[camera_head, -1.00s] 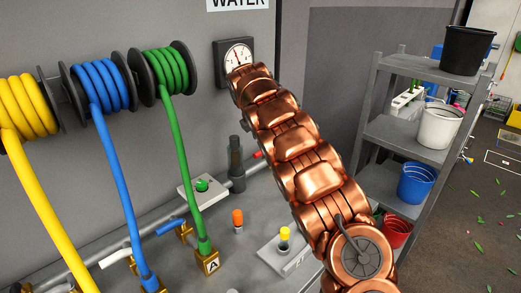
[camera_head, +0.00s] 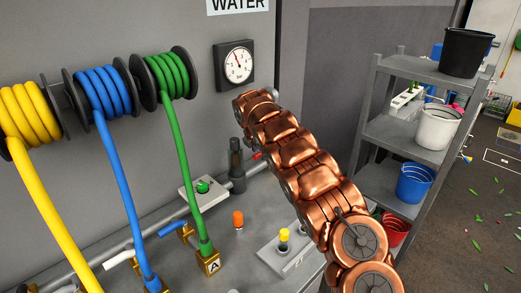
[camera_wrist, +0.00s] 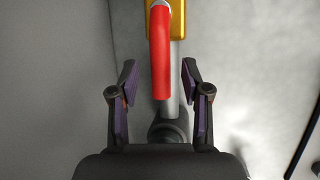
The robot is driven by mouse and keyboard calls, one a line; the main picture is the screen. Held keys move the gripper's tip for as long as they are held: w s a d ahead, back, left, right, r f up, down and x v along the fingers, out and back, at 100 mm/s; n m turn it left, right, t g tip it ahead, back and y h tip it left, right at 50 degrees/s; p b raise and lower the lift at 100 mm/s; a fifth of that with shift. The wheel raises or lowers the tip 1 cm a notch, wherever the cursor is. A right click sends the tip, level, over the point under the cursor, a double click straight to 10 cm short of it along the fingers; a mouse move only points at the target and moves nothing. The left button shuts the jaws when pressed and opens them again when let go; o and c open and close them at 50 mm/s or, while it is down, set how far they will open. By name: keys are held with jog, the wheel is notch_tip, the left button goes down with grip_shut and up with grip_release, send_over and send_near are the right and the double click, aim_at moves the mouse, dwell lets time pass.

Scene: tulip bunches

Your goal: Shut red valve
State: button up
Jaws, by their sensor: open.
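The red valve handle (camera_wrist: 160,60) shows in the wrist view as a red lever on a yellow-gold valve body (camera_wrist: 178,20), above a grey pipe. My gripper (camera_wrist: 158,78) is open in that view, one dark finger with a purple pad on each side of the lever. The lever lies between the fingers in the picture; I see gaps on both sides, and its depth is unclear. In the head view only a small red tip (camera_head: 257,156) shows beside my copper arm. The rest of the valve and my gripper are hidden behind the arm there.
A pressure gauge (camera_head: 234,64) is on the wall. Yellow, blue (camera_head: 105,84) and green hoses (camera_head: 170,76) hang from reels at left. A blue valve handle (camera_head: 172,228) and a white one stand low. A grey shelf (camera_head: 407,133) with buckets is at right.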

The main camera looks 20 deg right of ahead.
jog(key=shift+d+f, duration=0.1)
jog(key=shift+f, duration=0.15)
grip_shut()
dwell(0.6)
